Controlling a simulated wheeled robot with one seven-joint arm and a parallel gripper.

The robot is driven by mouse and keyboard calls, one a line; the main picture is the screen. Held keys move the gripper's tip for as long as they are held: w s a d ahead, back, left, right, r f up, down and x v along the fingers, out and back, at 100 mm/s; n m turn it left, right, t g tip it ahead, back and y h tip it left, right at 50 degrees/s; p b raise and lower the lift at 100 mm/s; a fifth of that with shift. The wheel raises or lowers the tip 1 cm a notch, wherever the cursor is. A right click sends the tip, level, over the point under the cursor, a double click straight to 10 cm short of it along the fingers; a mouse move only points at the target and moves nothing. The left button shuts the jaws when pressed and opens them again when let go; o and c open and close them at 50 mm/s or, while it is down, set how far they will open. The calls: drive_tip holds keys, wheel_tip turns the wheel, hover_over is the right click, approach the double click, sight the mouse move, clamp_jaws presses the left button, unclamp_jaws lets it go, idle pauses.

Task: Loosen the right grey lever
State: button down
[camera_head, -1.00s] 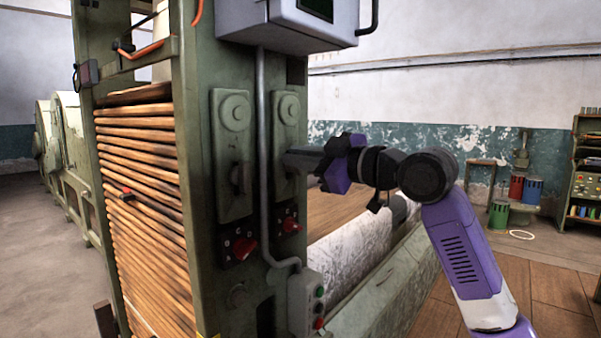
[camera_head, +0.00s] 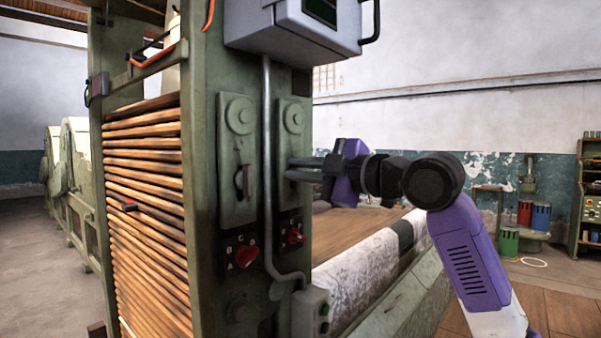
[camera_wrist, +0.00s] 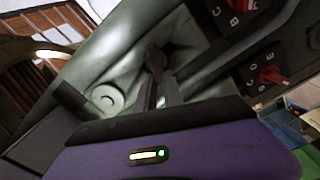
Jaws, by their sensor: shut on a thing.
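The right grey lever (camera_wrist: 155,60) shows in the wrist view as a dark grey piece at my fingertips. My gripper (camera_head: 290,168) is shut on it, with its two fingers reaching left to the right green plate (camera_head: 293,117). In the head view the fingers hide most of this lever. In the wrist view my fingers (camera_wrist: 160,88) run up to it from my purple gripper body. The left grey lever (camera_head: 243,182) stands on the left green plate (camera_head: 240,117), apart from my gripper.
Red knobs sit below the plates, the left one (camera_head: 245,252) and the right one (camera_head: 295,236). A grey pipe (camera_head: 267,170) runs between the plates. A grey box (camera_head: 300,25) overhangs above. A pale roller (camera_head: 355,275) lies below my arm.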

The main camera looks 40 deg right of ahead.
drive_tip(key=shift+w+f, duration=0.1)
drive_tip(key=c, duration=1.5)
unclamp_jaws()
drive_tip(key=shift+d, duration=0.1)
drive_tip(key=shift+o, duration=0.2)
drive_tip(key=v, duration=0.7)
drive_tip(key=shift+s+b, duration=0.35)
drive_tip(key=shift+b, duration=0.1)
